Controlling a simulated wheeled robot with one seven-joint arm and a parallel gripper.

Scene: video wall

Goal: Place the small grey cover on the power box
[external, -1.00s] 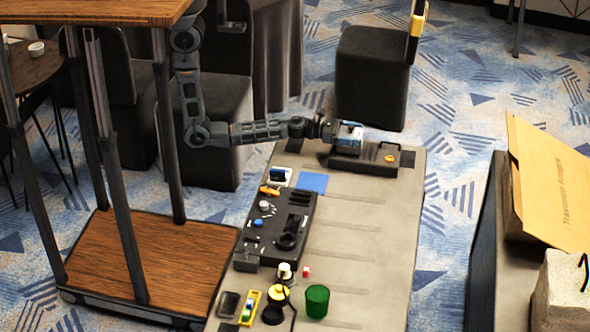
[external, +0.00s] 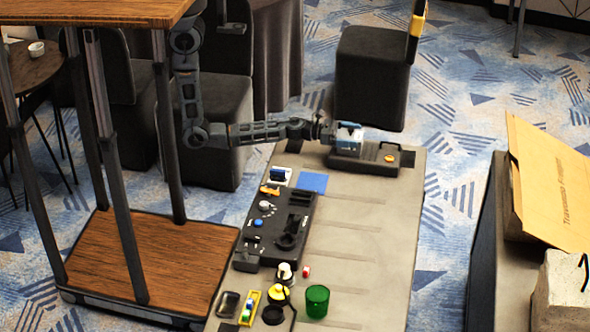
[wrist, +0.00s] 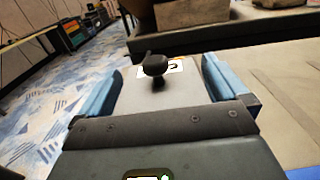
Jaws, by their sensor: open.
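A black stool (external: 372,85) stands behind the table's far end. A blue square (external: 313,182), a dark control panel (external: 283,225) and a green cup (external: 317,301) are nearer on the table. The table's right side (external: 380,240) is clear.

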